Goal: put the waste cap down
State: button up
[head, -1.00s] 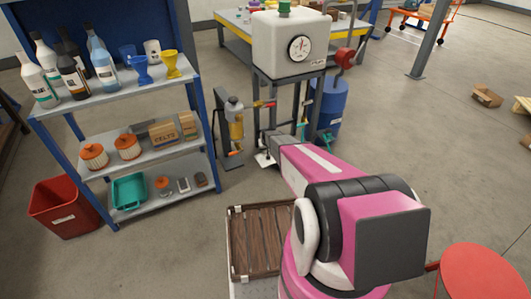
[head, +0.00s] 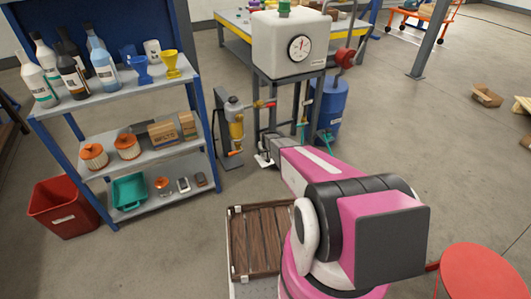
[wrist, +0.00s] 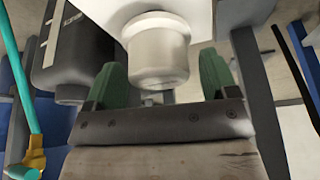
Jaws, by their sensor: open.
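In the wrist view, a pale, short cylinder (wrist: 157,52) with a rounded lower rim hangs below a white body, between and beyond my fingertips. It may be the waste cap or the part that takes it; I cannot tell which. A small grey piece shows under the cylinder, partly hidden by the gripper's dark bar. In the head view, my arm reaches to the pump skid's white tank (head: 290,45) stand, and the fingers are too small to make out.
In the wrist view, a dark cylinder (wrist: 75,50) is close on the left and a teal rod (wrist: 18,75) beyond it. In the head view, a shelf unit (head: 150,75) with bottles, filters and boxes stands left. A blue drum (head: 330,105) stands behind the skid.

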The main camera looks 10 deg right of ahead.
jog(key=s+a+v, duration=0.1)
jog(key=v, duration=1.4)
jog(key=s+r+g, duration=0.1)
jog(key=s+r, duration=0.6)
jog(key=s, duration=0.3)
jog(key=s+r+m+g, duration=0.1)
jog(key=s+r+g, duration=0.1)
jog(key=s+r, duration=0.5)
jog(key=s+r+g, duration=0.1)
jog(key=s+r, duration=0.6)
jog(key=s, duration=0.7)
jog(key=shift+s+d+r+g+h, duration=0.15)
jog(key=shift+s+d+g+h, duration=0.15)
jog(key=shift+s+d, duration=0.05)
